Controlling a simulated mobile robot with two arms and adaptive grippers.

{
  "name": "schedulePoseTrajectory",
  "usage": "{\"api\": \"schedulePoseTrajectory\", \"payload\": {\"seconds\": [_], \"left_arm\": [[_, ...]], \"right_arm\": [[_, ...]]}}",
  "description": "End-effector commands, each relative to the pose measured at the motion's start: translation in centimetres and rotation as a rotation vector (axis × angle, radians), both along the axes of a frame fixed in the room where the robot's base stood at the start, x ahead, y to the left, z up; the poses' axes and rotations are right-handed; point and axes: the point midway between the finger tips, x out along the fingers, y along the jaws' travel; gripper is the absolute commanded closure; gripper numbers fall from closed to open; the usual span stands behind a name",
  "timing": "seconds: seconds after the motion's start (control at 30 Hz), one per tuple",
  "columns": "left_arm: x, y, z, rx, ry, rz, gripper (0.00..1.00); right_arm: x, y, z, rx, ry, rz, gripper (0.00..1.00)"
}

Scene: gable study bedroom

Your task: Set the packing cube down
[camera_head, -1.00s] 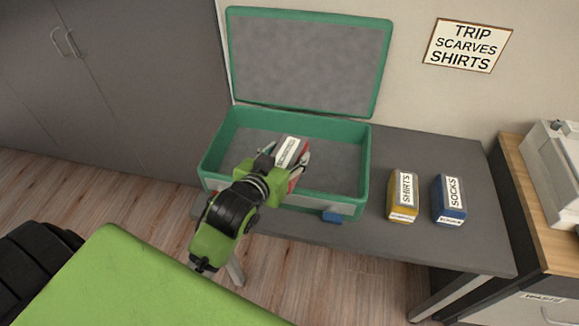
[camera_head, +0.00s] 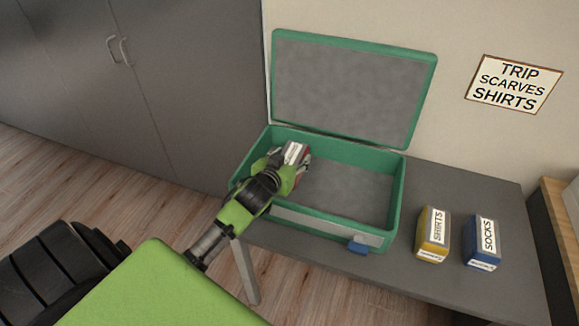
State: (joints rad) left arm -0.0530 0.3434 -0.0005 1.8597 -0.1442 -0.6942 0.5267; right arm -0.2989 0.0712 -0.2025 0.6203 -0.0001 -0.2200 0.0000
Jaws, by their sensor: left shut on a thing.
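My left gripper (camera_head: 298,163) is shut on a packing cube (camera_head: 294,151) with a white label on top and a little red showing at its side. The label's words are too small to read. The cube is at the left part of the open green suitcase (camera_head: 396,205), within its rim in the picture. The gripper and wrist hide the cube's lower part, so I cannot tell whether it touches the suitcase floor. A yellow cube marked SHIRTS (camera_head: 434,234) and a blue cube marked SOCKS (camera_head: 482,242) stand on the desk, right of the suitcase.
The suitcase lid (camera_head: 350,90) stands open at the back. The right part of its grey floor (camera_head: 350,190) is clear. A sign (camera_head: 513,84) on the wall reads TRIP, SCARVES, SHIRTS. The grey desk (camera_head: 470,190) has bare room behind the two cubes.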

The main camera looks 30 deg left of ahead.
Motion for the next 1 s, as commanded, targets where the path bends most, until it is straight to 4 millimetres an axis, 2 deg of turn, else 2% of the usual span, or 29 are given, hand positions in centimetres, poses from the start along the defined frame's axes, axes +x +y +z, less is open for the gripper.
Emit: {"api": "schedulePoseTrajectory", "payload": {"seconds": [0.23, 0.4, 0.77, 0.8, 0.83, 0.87, 1.0], "left_arm": [[0.6, 1.4, -1.9, 0.0, 0.0, 0.0, 0.76], [0.6, 1.2, -4.2, 0.001, 0.0, -0.001, 0.76], [0.5, 1.1, -4.7, 0.0, -0.002, -0.002, 0.76], [0.5, 1.1, -4.8, 0.0, 0.0, -0.001, 0.43], [0.5, 1.1, -4.8, 0.0, 0.0, -0.001, 0.36], [0.5, 1.1, -4.8, 0.0, 0.0, -0.001, 0.32], [0.5, 1.1, -4.8, 0.0, 0.0, -0.001, 0.32]], "right_arm": [[-0.1, -0.5, -0.1, -0.005, 0.001, 0.002, 0.6], [-0.1, -0.9, -0.1, -0.01, 0.001, 0.001, 0.6], [-0.1, -1.0, -0.2, -0.012, 0.002, 0.0, 0.6], [-0.1, -1.0, -0.2, -0.012, 0.002, -0.001, 0.6], [-0.1, -1.0, -0.2, -0.012, 0.002, -0.001, 0.6], [-0.1, -1.0, -0.2, -0.012, 0.002, -0.001, 0.6], [-0.1, -1.0, -0.2, -0.012, 0.002, 0.0, 0.6]]}}
